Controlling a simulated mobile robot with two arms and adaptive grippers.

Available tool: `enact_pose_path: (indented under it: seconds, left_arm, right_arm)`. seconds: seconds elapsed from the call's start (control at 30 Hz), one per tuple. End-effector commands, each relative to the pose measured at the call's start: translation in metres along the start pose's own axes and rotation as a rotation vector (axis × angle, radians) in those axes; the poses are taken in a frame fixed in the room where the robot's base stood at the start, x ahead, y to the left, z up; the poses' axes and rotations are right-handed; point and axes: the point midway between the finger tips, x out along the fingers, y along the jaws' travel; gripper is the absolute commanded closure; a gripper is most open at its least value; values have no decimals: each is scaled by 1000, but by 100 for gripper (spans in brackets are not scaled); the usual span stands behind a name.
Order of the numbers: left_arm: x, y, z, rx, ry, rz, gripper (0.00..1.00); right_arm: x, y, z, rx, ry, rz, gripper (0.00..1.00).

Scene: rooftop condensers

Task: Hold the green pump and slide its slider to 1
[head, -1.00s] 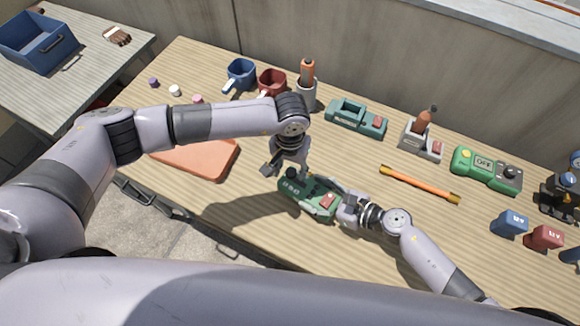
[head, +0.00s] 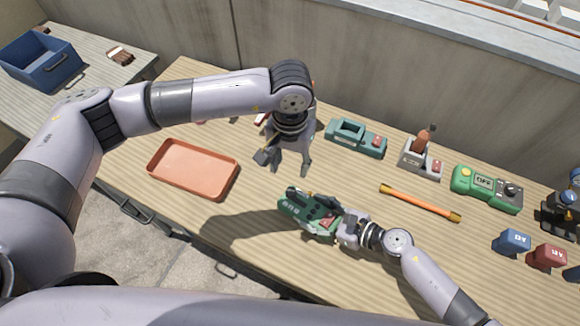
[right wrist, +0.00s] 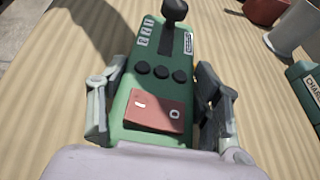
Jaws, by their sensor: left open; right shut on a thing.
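The green pump (head: 296,206) is at the front middle of the table in the head view. My right gripper (head: 335,222) is shut on its near end. In the right wrist view the pump's green body (right wrist: 122,110) sits between my right fingers (right wrist: 157,100). It has a red rocker switch (right wrist: 157,110), several black buttons and a black slider knob (right wrist: 174,10) by a dark slot. The knob stands toward the far end; its small labels are unreadable. My left gripper (head: 284,164) is open and empty, above and behind the pump, apart from it.
An orange tray (head: 195,190) lies to the left. Behind stand a teal device (head: 345,145), a grey holder (head: 420,158) and a green device (head: 485,190). An orange bar (head: 420,203) and blue (head: 511,242) and red (head: 547,257) blocks are on the right.

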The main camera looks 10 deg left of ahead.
Motion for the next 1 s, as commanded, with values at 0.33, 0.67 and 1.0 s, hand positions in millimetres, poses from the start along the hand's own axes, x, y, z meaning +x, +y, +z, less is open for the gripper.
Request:
enact_pose_path:
  seconds: [0.33, 0.67, 1.0]
  left_arm:
    - [0, 0, 0, 0, 0, 0, 56]
    - [0, 0, 0, 0, 0, 0, 56]
    - [0, 0, 0, 0, 0, 0, 56]
  right_arm:
    - [0, 1, -2, 3, 4, 2, 39]
    - [0, 1, -1, 1, 1, 1, 18]
    - [0, 0, 0, 0, 0, 1, 9]
